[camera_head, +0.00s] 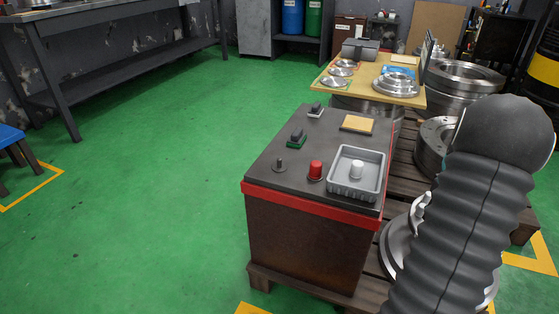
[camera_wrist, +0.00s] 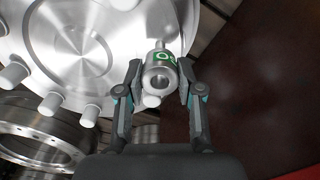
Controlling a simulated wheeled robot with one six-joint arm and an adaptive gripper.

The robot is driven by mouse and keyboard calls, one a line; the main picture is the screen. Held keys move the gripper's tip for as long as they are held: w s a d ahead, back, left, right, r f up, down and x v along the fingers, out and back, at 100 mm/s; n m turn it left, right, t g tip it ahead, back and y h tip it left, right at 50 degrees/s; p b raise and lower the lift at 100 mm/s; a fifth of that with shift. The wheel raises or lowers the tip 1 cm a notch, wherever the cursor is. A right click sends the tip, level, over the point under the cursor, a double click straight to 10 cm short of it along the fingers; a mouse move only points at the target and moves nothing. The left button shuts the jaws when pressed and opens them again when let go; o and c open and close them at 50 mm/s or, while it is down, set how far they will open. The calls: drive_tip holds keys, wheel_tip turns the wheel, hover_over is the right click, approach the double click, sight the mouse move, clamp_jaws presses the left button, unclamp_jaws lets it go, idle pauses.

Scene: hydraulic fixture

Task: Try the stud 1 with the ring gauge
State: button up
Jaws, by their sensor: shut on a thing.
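My gripper (camera_wrist: 159,72) is shut on a short silver ring gauge (camera_wrist: 158,85) with a green marking on its side. One stud end (camera_wrist: 152,101) shows just below the ring. I cannot tell which stud is stud 1, or whether the ring touches one. In the head view the flange (camera_head: 394,248) is partly hidden by my arm, and my gripper is not visible.
A dark-topped cabinet (camera_head: 310,230) with a red band stands left of the flange. Pallets with metal rings lie behind.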

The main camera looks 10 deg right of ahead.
drive_tip(key=shift+f+b, duration=1.15)
drive_tip(key=shift+f, duration=1)
idle(0.4)
idle(0.5)
drive_tip(key=o, duration=1.2)
drive_tip(key=shift+r, duration=0.15)
